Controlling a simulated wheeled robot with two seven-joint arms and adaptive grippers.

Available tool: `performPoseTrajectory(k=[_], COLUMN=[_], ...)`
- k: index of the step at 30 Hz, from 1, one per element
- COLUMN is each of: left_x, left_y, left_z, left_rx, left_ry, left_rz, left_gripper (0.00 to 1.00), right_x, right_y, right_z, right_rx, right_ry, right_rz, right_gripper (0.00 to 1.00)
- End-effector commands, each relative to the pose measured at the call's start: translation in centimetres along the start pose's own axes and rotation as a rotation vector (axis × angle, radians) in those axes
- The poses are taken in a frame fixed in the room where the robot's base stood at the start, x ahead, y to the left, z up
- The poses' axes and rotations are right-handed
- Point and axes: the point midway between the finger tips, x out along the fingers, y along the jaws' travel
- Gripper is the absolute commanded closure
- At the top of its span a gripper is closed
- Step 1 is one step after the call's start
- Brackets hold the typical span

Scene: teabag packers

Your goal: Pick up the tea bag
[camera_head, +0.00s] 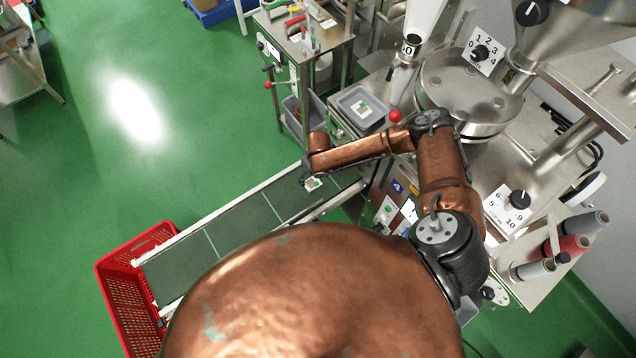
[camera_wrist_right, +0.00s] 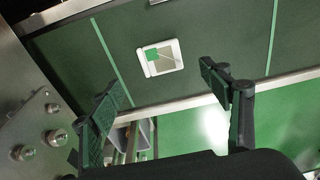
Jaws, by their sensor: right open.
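A tea bag (camera_wrist_right: 158,57), a small white square with a green tag, lies on the dark green conveyor belt (camera_wrist_right: 210,40) in the right wrist view. In the head view a small white and green piece that looks like the tea bag (camera_head: 314,183) shows on the belt (camera_head: 255,213), close to my right gripper (camera_head: 306,180). In the right wrist view my right gripper (camera_wrist_right: 165,105) is open and empty, its two dark fingers apart, with the tea bag seen beyond and between them. My left gripper is not in view.
A red basket (camera_head: 118,275) stands at the belt's lower left end. A grey tray (camera_head: 360,106) with a white and green packet sits on the machine table behind my right arm. A metal hopper machine (camera_head: 470,95) stands to the right. Open green floor lies left of the belt.

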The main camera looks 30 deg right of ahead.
Motion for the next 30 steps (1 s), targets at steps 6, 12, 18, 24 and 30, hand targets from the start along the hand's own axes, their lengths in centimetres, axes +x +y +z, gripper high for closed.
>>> performPoseTrajectory(k=[6,12,18,24,30], left_x=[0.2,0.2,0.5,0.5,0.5], left_y=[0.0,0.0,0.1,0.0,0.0], left_z=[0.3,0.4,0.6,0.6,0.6], left_rx=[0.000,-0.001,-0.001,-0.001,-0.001], left_ry=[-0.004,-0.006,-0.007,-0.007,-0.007], left_rz=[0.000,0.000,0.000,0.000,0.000], left_gripper=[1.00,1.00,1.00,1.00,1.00], right_x=[2.4,5.2,7.2,7.2,7.2], right_y=[-0.1,0.0,-0.1,0.0,0.0], right_z=[0.1,0.0,0.0,0.0,0.0], right_rx=[-0.001,-0.002,-0.001,-0.001,-0.001], right_ry=[-0.001,0.000,0.001,0.001,0.001], right_rz=[-0.001,0.001,-0.001,-0.001,-0.001], right_gripper=[0.29,0.29,0.29,0.29,0.40])
